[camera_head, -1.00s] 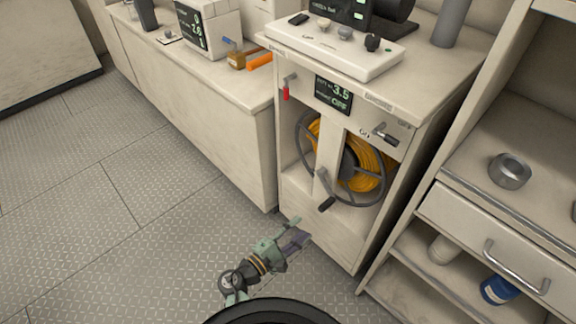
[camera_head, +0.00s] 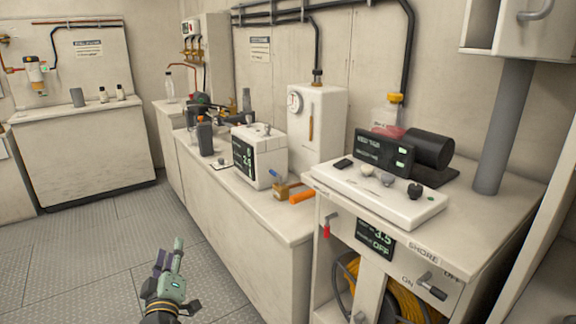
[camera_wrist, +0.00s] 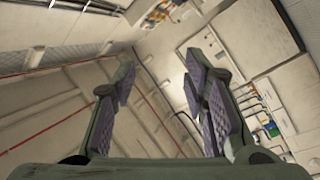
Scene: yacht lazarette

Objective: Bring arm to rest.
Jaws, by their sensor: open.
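My gripper (camera_head: 170,262) shows at the lower left of the head view, over the grey floor and left of the long counter. It points upward and is apart from the counter. In the wrist view my gripper (camera_wrist: 160,95) has its purple-padded fingers spread, with nothing between them. Behind the fingers, the wrist view shows tilted walls or ceiling with red pipes and wall-mounted boxes.
The long counter (camera_head: 215,190) runs along the wall with a display box (camera_head: 262,155) on it. The shore-power cabinet (camera_head: 330,285) with a yellow cable reel (camera_head: 405,300) stands at the right. The tread-plate floor (camera_head: 80,250) at left is clear.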

